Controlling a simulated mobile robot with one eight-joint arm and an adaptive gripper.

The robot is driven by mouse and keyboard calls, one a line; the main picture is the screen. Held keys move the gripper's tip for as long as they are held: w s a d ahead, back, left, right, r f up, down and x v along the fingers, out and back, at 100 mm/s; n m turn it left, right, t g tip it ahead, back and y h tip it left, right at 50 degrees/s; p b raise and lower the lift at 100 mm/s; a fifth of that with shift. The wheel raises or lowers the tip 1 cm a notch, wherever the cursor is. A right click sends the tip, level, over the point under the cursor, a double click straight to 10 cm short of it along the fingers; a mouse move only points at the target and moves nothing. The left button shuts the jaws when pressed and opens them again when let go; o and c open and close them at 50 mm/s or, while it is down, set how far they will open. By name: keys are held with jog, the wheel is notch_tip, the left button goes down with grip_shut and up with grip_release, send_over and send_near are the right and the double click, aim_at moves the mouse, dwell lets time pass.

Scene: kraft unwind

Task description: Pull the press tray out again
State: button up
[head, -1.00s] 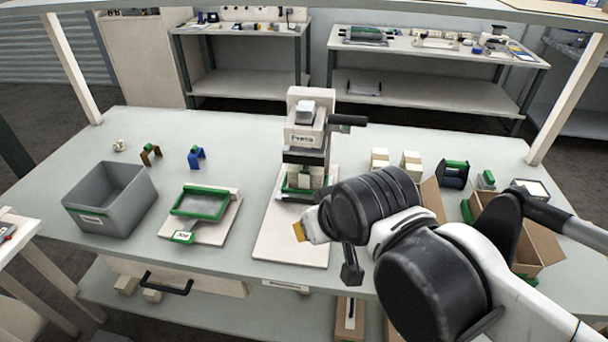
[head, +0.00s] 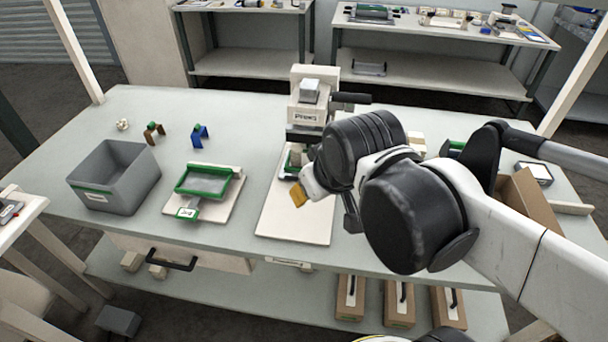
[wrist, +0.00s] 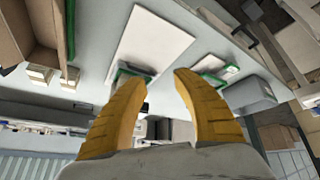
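The press (head: 308,116) stands at the back of its pale baseboard (head: 300,215), with its dark lever (head: 350,98) pointing right. A green edge at the press also shows in the wrist view (wrist: 124,74). My gripper (wrist: 155,80) has yellow fingers spread apart with nothing between them. In the head view, a yellow fingertip (head: 299,198) is above the baseboard, in front of the tray and apart from it.
A green-framed tray (head: 205,182) on a board lies left of the press, with a grey bin (head: 112,177) further left. Brown and blue clips (head: 200,135) stand behind them. A cardboard box (head: 530,200) is at the right, partly behind my arm.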

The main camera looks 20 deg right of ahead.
jog(key=w+d+f+n+g, duration=0.2)
jog(key=w+f+n, duration=0.1)
jog(key=w, duration=0.3)
jog(key=w+d+f+n+g+h, duration=0.1)
jog(key=w+d+f+n, duration=0.15)
jog(key=w, duration=0.45)
jog(key=w+d+f+n+g, duration=0.2)
jog(key=w+n, duration=0.2)
jog(key=w, duration=0.2)
jog(key=f+b, duration=0.1)
jog(key=f, duration=0.2)
jog(key=w+f+b, duration=0.1)
jog(key=f, duration=0.3)
jog(key=d+f+b, duration=0.1)
jog(key=f, duration=0.2)
jog(key=shift+w+f+b, duration=0.3)
jog(key=shift+w+f, duration=0.05)
jog(key=shift+f, duration=0.05)
jog(key=shift+a, duration=0.1)
jog(key=shift+r, duration=0.1)
grip_shut()
